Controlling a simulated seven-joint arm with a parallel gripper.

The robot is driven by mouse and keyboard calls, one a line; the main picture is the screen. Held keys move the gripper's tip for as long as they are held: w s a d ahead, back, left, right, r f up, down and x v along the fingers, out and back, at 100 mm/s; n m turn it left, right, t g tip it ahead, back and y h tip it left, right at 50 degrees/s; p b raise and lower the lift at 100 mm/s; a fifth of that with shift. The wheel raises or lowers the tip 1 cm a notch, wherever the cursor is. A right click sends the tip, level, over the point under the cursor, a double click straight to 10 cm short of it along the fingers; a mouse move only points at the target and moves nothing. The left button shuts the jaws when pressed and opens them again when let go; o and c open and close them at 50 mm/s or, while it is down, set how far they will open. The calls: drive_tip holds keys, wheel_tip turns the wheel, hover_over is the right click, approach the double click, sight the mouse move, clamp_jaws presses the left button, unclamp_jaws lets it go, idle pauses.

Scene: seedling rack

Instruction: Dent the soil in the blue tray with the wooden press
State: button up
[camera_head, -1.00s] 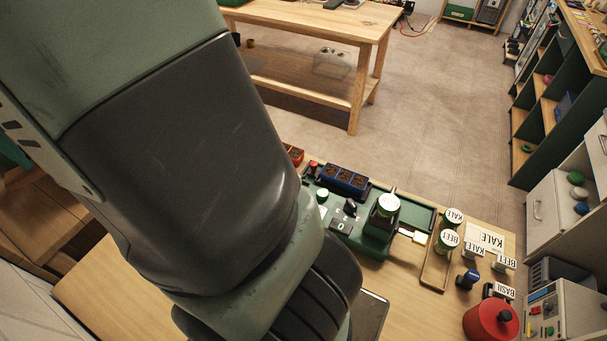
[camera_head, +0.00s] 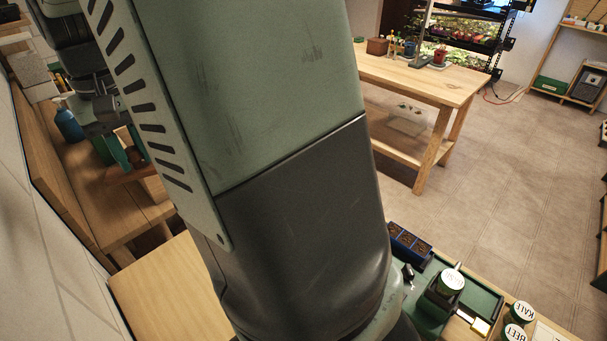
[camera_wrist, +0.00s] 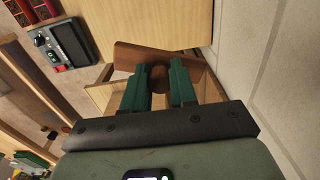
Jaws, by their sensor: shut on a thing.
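The blue tray (camera_head: 401,251) with dark brown soil in its cells sits on the workbench at the lower right of the head view, just right of my arm. My gripper (camera_head: 121,158) is far from it, at the upper left over a wooden surface. In the wrist view its green fingers (camera_wrist: 158,88) are shut on the rounded brown handle of the wooden press (camera_wrist: 140,54). The flat wooden part of the press lies beyond the fingertips. The press also shows below the fingers in the head view (camera_head: 128,178). I cannot tell whether it touches anything below.
A green station (camera_head: 477,298) with a white-lidded jar (camera_head: 452,282) stands right of the blue tray. Labelled jars (camera_head: 520,313) are further right. A blue bottle (camera_head: 69,124) stands near my gripper. A wooden table (camera_head: 425,80) stands behind. My arm hides much of the bench.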

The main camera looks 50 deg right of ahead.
drive_tip(key=s+d+f+m, duration=0.2)
drive_tip(key=s+d+f, duration=0.15)
drive_tip(key=d, duration=0.55)
drive_tip(key=s+d+f+m, duration=0.2)
drive_tip(key=d+f+m, duration=0.15)
drive_tip(key=d, duration=0.55)
drive_tip(key=s+d+f+m, duration=0.15)
drive_tip(key=d+f, duration=0.25)
drive_tip(key=d, duration=0.5)
drive_tip(key=m, duration=0.7)
hover_over(407, 240)
wheel_tip(407, 240, down, 10)
drive_tip(key=shift+n, duration=0.3)
drive_tip(key=shift+w+d+f, duration=0.1)
drive_tip(key=shift+d+f, duration=0.05)
drive_tip(key=shift+f, duration=2.45)
drive_tip(key=shift+f, duration=0.6)
